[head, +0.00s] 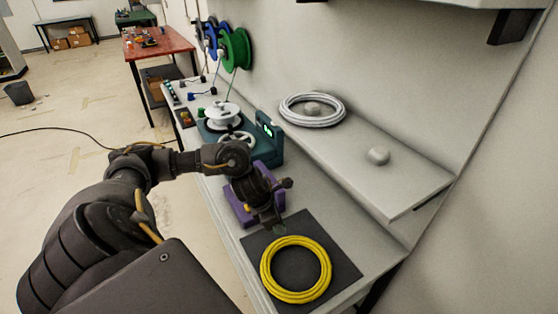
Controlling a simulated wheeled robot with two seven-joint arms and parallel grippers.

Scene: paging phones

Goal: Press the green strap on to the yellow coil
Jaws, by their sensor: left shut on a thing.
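The yellow coil (325,271) lies flat on a dark square mat (297,262) at the front of the bench. My left gripper (277,226) points down just beyond the coil's far-left side, over the mat's far edge. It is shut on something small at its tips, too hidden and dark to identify. I cannot make out a green strap. A purple holder (236,206) with a bit of yellow stands behind the gripper, partly covered by it. My right gripper is out of view.
A teal machine (268,140) with a white reel stands farther along the bench. Wall spools, including a green one (236,48), hang beyond. The mat around the coil is clear.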

